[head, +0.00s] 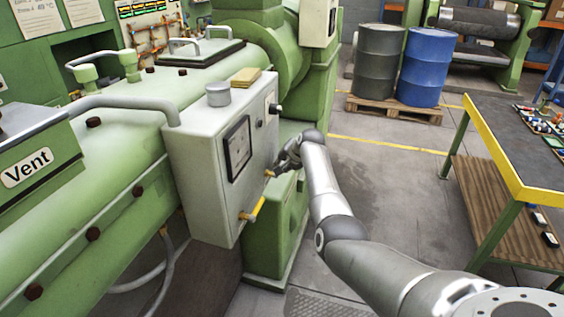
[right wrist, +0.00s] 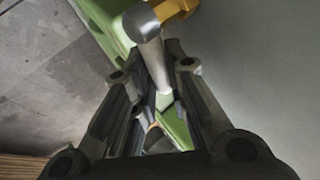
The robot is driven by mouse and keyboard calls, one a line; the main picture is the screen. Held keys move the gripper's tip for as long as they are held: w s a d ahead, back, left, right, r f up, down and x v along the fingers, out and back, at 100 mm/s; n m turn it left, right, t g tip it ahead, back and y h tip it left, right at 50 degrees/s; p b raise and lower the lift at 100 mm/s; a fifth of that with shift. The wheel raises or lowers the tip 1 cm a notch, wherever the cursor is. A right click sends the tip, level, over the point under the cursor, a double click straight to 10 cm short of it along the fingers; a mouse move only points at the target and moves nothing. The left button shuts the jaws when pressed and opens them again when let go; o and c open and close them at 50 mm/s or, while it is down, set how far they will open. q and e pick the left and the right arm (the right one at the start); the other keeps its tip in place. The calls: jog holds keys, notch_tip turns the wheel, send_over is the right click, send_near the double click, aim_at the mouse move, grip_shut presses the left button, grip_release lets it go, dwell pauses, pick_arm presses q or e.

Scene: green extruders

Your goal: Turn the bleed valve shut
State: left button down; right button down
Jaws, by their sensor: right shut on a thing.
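A pale grey control box (head: 205,165) is fixed to the side of the green machine. A small brass valve fitting (head: 268,173) sticks out of its front face, and a valve with a yellow lever (head: 257,209) sits lower down. No label shows which is the bleed valve. My right gripper (head: 284,160) is at the upper brass fitting, partly hidden by its own wrist. In the right wrist view, its fingers (right wrist: 162,105) are closed around a pale tapered lever (right wrist: 153,62) with a dark grey round end and a brass part (right wrist: 172,9) beyond. My left gripper is out of view.
A dark gauge panel (head: 237,148) and a black knob (head: 274,108) are on the same box face. A green workbench (head: 495,150) with a yellow edge stands at the right. Two drums (head: 425,68) stand on a pallet behind. Open floor lies between.

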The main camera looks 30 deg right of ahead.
jog(key=shift+f, duration=0.15)
dwell(0.3)
jog(key=c, duration=1.7)
grip_release()
jog(key=v, duration=1.1)
jog(key=shift+s+d+r, duration=0.15)
jog(key=shift+d+r, duration=0.1)
jog(key=shift+r, duration=0.15)
